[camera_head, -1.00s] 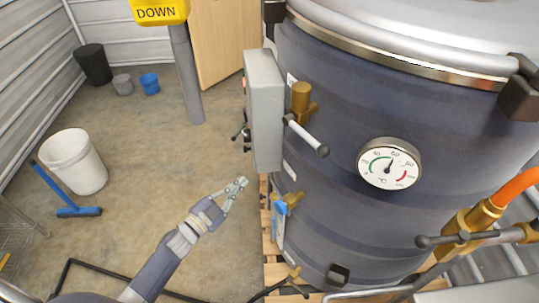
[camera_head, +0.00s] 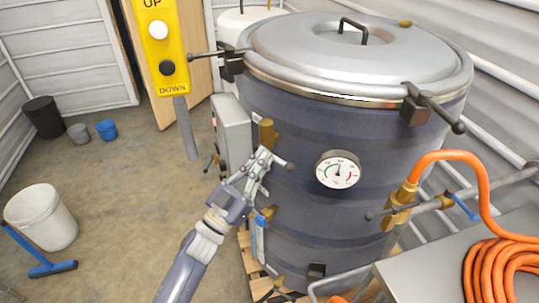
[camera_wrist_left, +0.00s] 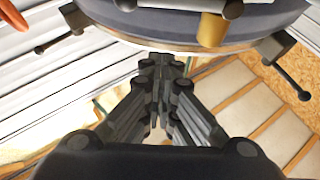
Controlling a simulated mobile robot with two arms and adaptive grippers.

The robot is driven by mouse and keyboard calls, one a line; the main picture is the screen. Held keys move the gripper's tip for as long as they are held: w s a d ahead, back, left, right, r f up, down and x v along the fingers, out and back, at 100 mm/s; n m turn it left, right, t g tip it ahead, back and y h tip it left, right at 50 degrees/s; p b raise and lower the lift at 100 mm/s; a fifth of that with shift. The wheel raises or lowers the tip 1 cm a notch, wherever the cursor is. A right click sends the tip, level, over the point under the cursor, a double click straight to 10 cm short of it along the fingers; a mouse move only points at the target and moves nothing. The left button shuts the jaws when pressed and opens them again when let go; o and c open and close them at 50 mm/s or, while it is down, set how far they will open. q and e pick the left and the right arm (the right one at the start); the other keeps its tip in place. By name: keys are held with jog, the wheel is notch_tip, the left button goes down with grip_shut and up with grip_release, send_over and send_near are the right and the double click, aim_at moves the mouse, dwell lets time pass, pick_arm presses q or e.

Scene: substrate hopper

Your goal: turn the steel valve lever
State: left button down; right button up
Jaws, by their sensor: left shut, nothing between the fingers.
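A brass valve (camera_head: 267,132) sits on the dark blue vessel, left of the dial gauge. Its steel lever (camera_head: 284,163) points down and to the right, with a rounded dark end. My left gripper (camera_head: 265,158) is shut and empty, in front of the lever's inner part in the head view. Whether it touches the lever cannot be told. In the left wrist view the shut fingers (camera_wrist_left: 160,62) point toward a curved vessel edge, with a brass part (camera_wrist_left: 212,30) beyond them. My right gripper is not in view.
A grey box (camera_head: 231,135) is mounted left of the valve. A lower brass valve with a blue handle (camera_head: 258,238) is below my gripper. An orange hose (camera_head: 428,160) and a metal table (camera_head: 425,265) are at the right.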

aim_at(276, 158)
pick_arm(q)
jog(key=w+d+f+m, duration=0.1)
jog(key=w+d+f+m+h, duration=0.1)
jog(key=f, duration=0.1)
jog(key=shift+w+g, duration=0.2)
jog(key=shift+g, duration=0.2)
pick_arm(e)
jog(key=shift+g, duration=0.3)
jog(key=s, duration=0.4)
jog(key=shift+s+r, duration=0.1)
